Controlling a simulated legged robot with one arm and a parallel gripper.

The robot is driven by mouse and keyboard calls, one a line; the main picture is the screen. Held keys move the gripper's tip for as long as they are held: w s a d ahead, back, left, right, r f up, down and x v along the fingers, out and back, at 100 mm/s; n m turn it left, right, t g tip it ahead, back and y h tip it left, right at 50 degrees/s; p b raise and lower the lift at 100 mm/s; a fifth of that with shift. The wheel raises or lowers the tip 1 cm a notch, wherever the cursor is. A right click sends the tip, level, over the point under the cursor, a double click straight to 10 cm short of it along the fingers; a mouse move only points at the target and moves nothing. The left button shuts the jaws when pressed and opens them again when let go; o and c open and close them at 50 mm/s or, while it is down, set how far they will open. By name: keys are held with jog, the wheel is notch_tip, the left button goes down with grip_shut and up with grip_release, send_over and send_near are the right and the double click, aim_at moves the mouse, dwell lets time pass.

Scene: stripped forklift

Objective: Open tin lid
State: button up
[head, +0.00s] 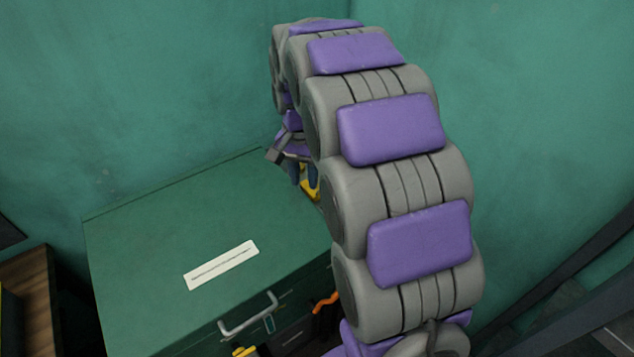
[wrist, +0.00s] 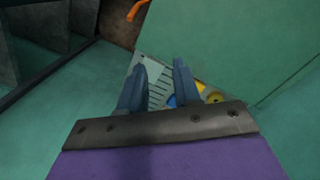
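A green box (head: 180,240), which looks like the tin, has a flat top that appears closed. A white label strip lies on its top, and a silver handle (head: 248,315) is at its front edge. My gripper (head: 304,185) points down near the box's back right corner, partly hidden by my arm. In the wrist view my gripper (wrist: 160,65) has its two blue-grey fingers apart with nothing held between them. A green panel (wrist: 235,45) lies right of the fingers; it seems to be part of the box. I cannot tell whether the fingers touch it.
An orange hooked part (head: 325,302) is at the box's front right, also seen in the wrist view (wrist: 137,10). A pale lined panel (wrist: 158,92) with blue and yellow parts lies below the fingers. Green walls stand close behind and right. Dark bars (head: 565,280) run at lower right.

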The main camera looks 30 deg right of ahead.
jog(key=w+d+f+m+p, duration=0.1)
jog(key=w+d+f+m, duration=0.3)
jog(key=w+d, duration=0.4)
jog(key=w+d+f+m+p, duration=0.1)
jog(key=w+d+f+m, duration=0.3)
jog(key=w, duration=0.5)
jog(key=shift+n+t, duration=0.4)
jog(key=f, duration=0.4)
jog(key=d+f, duration=0.1)
jog(key=f, duration=0.7)
jog(key=shift+w+d+f+b, duration=0.25)
jog(key=shift+w+d+b, duration=0.05)
jog(key=shift+d+b, duration=0.1)
jog(key=f, duration=0.1)
jog(key=d+f, duration=0.1)
jog(key=f, duration=0.3)
jog(key=shift+d+f, duration=0.25)
jog(key=shift+d, duration=0.05)
jog(key=shift+a, duration=0.6)
jog(key=c, duration=0.3)
jog(key=shift+d, duration=0.35)
grip_shut()
jog(key=shift+a, duration=0.1)
